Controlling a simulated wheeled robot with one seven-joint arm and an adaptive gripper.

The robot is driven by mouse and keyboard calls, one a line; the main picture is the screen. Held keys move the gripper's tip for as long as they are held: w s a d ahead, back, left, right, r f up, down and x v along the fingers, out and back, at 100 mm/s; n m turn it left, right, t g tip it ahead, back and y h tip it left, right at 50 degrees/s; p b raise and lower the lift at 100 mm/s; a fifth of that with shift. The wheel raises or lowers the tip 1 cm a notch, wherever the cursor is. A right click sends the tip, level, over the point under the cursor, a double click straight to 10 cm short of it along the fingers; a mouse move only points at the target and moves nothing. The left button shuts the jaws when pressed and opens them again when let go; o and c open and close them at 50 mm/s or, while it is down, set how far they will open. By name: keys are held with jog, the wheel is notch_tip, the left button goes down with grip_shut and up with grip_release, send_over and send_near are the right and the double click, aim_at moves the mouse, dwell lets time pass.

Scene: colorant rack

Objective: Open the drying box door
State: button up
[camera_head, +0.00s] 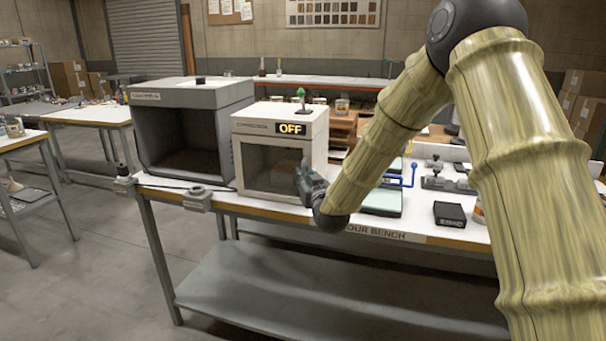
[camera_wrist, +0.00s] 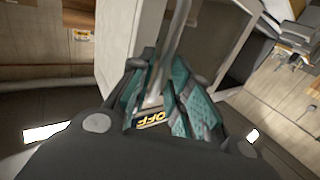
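The drying box (camera_head: 310,133) is a white box on the bench, with a dark glazed door (camera_head: 268,167) on its front and a lit "OFF" display (camera_head: 291,128) above it. The door looks closed in the head view. My gripper (camera_head: 306,182) is at the right side of the door. In the wrist view its teal fingers (camera_wrist: 163,85) are close together, with a grey bar-like handle (camera_wrist: 178,45) filling the gap between them. The exact finger contact is partly hidden.
A larger grey booth (camera_head: 190,97) with a dark open front stands left of the drying box. A green-topped item (camera_head: 301,94) sits on the box. A black block (camera_head: 450,214) and a pale green-topped device (camera_head: 382,202) are to the right.

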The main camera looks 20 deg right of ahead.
jog(key=shift+w, duration=1.05)
jog(key=shift+c, duration=0.4)
grip_shut()
jog(key=shift+s+a, duration=0.1)
jog(key=shift+s, duration=0.05)
